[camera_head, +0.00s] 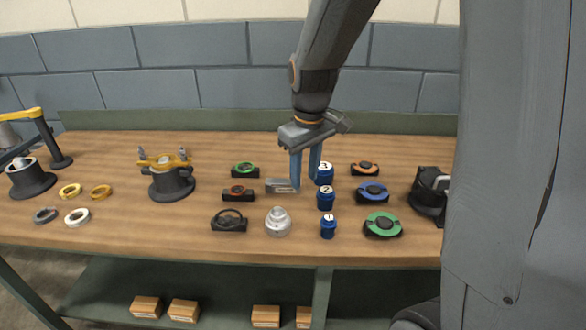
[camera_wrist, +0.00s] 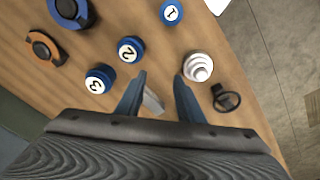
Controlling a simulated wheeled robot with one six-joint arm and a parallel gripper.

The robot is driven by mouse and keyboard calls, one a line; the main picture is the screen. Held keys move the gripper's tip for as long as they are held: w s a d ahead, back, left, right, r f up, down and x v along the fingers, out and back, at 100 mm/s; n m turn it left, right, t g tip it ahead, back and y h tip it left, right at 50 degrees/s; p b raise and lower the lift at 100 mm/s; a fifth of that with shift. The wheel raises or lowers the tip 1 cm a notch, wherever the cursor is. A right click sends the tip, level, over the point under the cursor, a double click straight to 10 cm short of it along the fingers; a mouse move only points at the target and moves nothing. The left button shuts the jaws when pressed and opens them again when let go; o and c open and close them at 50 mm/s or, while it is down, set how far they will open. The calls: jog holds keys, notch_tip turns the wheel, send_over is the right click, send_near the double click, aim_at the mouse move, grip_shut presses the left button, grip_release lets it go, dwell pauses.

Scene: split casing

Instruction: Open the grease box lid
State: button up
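A small, flat, light-grey box (camera_head: 279,186) lies on the table beneath my gripper and looks like the grease box. Its lid cannot be made out separately. In the wrist view, part of a pale grey object (camera_wrist: 152,101), likely the same box, shows between the fingers; the rest is hidden by my gripper. My gripper (camera_head: 307,182) points down with its two blue fingers apart and nothing held between them. The left finger overlaps the box's right end in the head view; I cannot tell whether they touch. The spread fingers (camera_wrist: 158,78) also show in the wrist view.
Blue numbered canisters (camera_head: 326,199) stand close right of my gripper. A silver stepped part (camera_head: 278,222) stands in front. Black holders with rings (camera_head: 238,191) lie left; coloured round parts (camera_head: 382,225) and a black device (camera_head: 429,190) lie right. Bare table (camera_head: 215,150) is behind.

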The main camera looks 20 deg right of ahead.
jog(key=w+n, duration=0.1)
jog(key=w, duration=0.2)
jog(key=w+r+n+g, duration=0.1)
jog(key=w+n, duration=0.1)
jog(key=w, duration=0.2)
jog(key=w+n, duration=0.1)
jog(key=w, duration=0.2)
jog(key=shift+w+r+n, duration=0.25)
jog(key=shift+r+n, duration=0.15)
jog(key=shift+w+f, duration=0.15)
notch_tip(320, 180, down, 7)
jog(key=shift+f+p, duration=0.2)
jog(key=shift+p, duration=0.75)
jog(key=shift+c, duration=0.3)
grip_shut()
